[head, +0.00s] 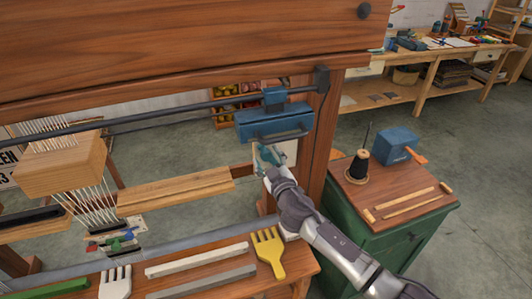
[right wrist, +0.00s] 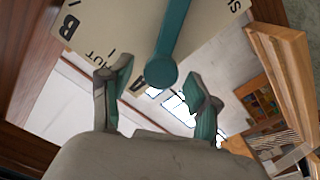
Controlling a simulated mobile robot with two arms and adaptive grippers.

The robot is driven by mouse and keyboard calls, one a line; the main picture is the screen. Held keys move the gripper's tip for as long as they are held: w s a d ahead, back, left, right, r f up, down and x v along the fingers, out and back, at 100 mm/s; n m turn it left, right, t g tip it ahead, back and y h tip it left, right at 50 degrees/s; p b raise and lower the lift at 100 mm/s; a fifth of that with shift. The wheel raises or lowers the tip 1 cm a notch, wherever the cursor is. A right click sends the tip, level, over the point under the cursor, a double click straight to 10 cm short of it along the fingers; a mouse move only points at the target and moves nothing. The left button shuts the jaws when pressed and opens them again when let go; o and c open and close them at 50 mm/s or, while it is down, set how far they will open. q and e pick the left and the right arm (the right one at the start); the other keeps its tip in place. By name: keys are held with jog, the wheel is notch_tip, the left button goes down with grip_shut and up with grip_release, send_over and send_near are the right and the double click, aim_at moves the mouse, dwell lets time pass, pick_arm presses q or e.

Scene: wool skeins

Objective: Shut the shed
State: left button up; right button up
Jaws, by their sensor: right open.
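A wooden loom frame fills the left, with a wooden block (head: 62,165) and thin white rods around it. My right gripper (head: 266,155) is open below a blue box with a bar handle (head: 272,122) on the rail. In the right wrist view, a teal lever with a round end (right wrist: 162,72) reaches between the spread fingers of the right gripper (right wrist: 160,92); I see no clear grip on it. A pale card with dark letters (right wrist: 95,35) is behind the lever; its wording is partly cut off. My left gripper is out of view.
A front ledge holds a yellow comb (head: 268,252), a white comb (head: 115,283) and bars. A green cabinet (head: 375,222) at right carries a dark thread cone (head: 358,165) and a blue box (head: 397,145). The loom's right post (head: 318,150) is close to my right arm.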

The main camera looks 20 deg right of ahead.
jog(key=shift+w, duration=0.9)
grip_shut()
